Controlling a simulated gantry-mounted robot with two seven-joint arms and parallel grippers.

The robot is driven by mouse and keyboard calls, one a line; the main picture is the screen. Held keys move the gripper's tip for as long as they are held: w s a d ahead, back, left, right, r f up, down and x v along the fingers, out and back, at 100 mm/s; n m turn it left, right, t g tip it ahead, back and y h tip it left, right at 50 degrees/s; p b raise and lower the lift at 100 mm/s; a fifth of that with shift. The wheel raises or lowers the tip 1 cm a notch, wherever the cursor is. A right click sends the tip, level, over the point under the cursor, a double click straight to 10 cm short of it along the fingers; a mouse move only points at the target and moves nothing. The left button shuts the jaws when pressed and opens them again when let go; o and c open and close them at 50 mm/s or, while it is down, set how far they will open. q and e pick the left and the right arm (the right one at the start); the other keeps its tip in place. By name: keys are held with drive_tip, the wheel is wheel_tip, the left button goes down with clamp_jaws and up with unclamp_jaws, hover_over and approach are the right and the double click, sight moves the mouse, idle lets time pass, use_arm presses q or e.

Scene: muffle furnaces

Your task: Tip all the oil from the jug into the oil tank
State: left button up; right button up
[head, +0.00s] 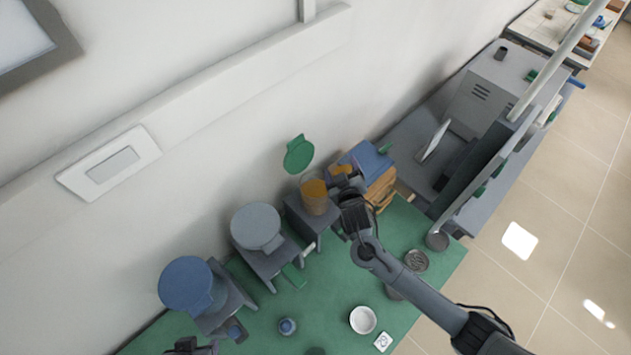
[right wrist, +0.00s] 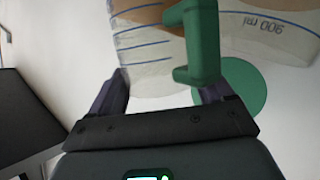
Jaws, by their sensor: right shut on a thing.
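The clear jug (head: 316,200) holds orange-brown oil and is above a grey box-shaped body, apparently the oil tank (head: 296,214). A round green lid (head: 298,153) stands raised behind it. My right gripper (head: 341,186) is shut on the jug's green handle (right wrist: 198,42). In the right wrist view, the jug (right wrist: 150,48) shows blue graduation lines, with brown oil at the top of the picture. I cannot see the tank's opening or whether oil is flowing. Part of my left gripper (head: 192,346) shows at the bottom edge; its jaws are unclear.
Similar units with a grey round top (head: 256,227) and a blue round top (head: 186,285) stand to the left. A blue box (head: 367,160) is just right of the jug. A white bowl (head: 363,320) is on the green mat (head: 335,283).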

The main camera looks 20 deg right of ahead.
idle(0.6)
drive_tip(key=shift+a+r+n+p, duration=0.2)
drive_tip(key=shift+n+p, duration=0.1)
drive_tip(key=shift+p, duration=0.05)
idle(0.4)
drive_tip(key=shift+a+r+n+h+p, duration=0.1)
drive_tip(key=shift+a+n+h+p, duration=0.2)
drive_tip(key=shift+p, duration=0.15)
drive_tip(key=shift+a, duration=0.15)
idle(0.7)
drive_tip(key=shift+a+r+n+p, duration=0.1)
drive_tip(key=shift+a+n+p, duration=0.1)
drive_tip(key=shift+n+p, duration=0.15)
idle(0.3)
drive_tip(key=shift+w+a+r+n+h+p, duration=0.1)
drive_tip(key=shift+a+n+h+p, duration=0.15)
drive_tip(key=shift+h+p, duration=0.15)
idle(0.4)
